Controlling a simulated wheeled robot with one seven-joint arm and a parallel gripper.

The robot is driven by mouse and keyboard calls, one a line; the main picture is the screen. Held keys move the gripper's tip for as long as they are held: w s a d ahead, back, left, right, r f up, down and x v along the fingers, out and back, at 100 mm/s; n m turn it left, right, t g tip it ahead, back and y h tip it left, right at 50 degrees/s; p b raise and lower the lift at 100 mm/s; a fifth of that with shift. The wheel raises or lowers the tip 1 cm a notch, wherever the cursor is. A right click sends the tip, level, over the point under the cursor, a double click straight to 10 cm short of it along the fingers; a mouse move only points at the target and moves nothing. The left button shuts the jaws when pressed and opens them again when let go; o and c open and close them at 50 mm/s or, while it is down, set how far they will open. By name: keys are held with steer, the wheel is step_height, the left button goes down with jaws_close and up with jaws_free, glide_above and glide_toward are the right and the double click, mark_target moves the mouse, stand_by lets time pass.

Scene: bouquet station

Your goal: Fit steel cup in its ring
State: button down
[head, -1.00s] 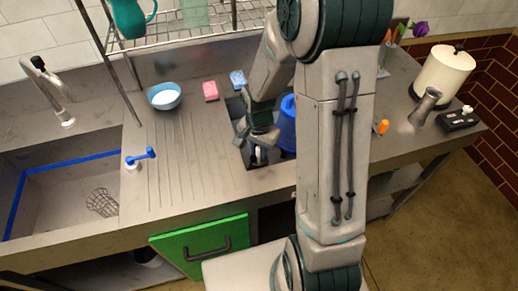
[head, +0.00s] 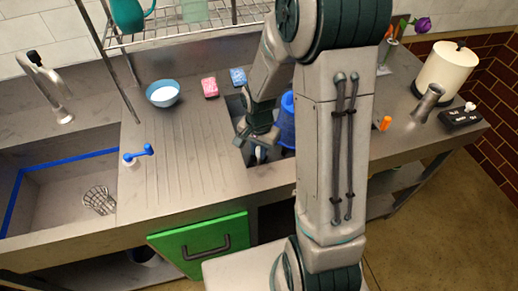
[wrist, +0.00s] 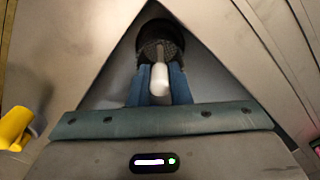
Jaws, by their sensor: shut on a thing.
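A steel cup (head: 428,103), a grey metal cylinder, stands tilted on the right of the counter, beside a white roll. I cannot make out its ring. My gripper (head: 257,150) is low over the dark opening in the middle of the counter, well left of the cup. In the wrist view my gripper (wrist: 160,88) has its blue fingers shut on a white rounded piece (wrist: 159,80). A dark round thing with a mesh face (wrist: 160,42) lies just beyond the fingertips. I cannot tell whether it joins the white piece.
A blue bucket (head: 288,122) stands close right of my gripper. The white roll (head: 444,76) and a black box (head: 460,118) flank the cup. A wire basket (head: 99,200) lies in the sink (head: 55,200).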

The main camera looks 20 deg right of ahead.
steer(key=shift+f, duration=0.15)
steer(key=shift+f+b, duration=0.45)
steer(key=shift+b, duration=0.2)
steer(key=c, duration=1.3)
jaws_free()
steer(key=shift+o, duration=0.2)
step_height(320, 180, up, 14)
steer(key=shift+s, duration=0.1)
